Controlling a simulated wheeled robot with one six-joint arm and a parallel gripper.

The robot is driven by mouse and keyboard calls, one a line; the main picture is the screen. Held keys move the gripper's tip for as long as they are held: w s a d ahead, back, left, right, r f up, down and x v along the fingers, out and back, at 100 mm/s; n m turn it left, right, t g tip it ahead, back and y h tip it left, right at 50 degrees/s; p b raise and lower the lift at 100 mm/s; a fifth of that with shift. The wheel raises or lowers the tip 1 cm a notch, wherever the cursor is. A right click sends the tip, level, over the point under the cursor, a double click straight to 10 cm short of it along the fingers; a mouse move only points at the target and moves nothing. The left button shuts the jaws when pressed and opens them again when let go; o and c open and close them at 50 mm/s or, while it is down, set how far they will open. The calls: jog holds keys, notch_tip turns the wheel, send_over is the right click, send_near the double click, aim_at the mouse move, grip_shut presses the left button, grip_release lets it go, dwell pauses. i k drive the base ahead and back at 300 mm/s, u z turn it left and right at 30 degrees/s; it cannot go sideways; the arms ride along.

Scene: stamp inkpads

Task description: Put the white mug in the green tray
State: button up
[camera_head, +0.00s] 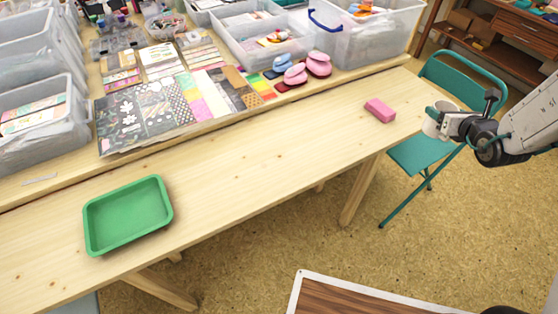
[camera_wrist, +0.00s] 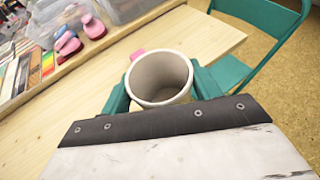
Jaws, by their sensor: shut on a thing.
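The white mug (camera_wrist: 143,78) is held upright or nearly so in my gripper (camera_wrist: 158,98), with its open top facing the wrist camera. The gripper's green fingers press on both sides of it. In the head view the mug (camera_head: 431,125) and my gripper (camera_head: 436,121) are at the right, near the table's right end, above the green chair. The gripper covers part of the mug there. The green tray (camera_head: 88,230) lies empty on the table at the far left of the head view, well away from the gripper.
A pink block (camera_head: 380,110) lies on the table near the right end. Stamps (camera_head: 319,64), patterned papers (camera_head: 140,115) and clear bins (camera_head: 262,45) fill the raised back part. The table's front strip (camera_head: 270,150) is clear between block and tray. A green chair (camera_head: 420,152) stands at right.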

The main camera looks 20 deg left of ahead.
aim_at(131, 221)
jog(key=z, duration=1.45)
jog(key=k, duration=2.45)
jog(key=u, duration=2.3)
jog(key=i, duration=0.5)
jog(key=z, duration=0.1)
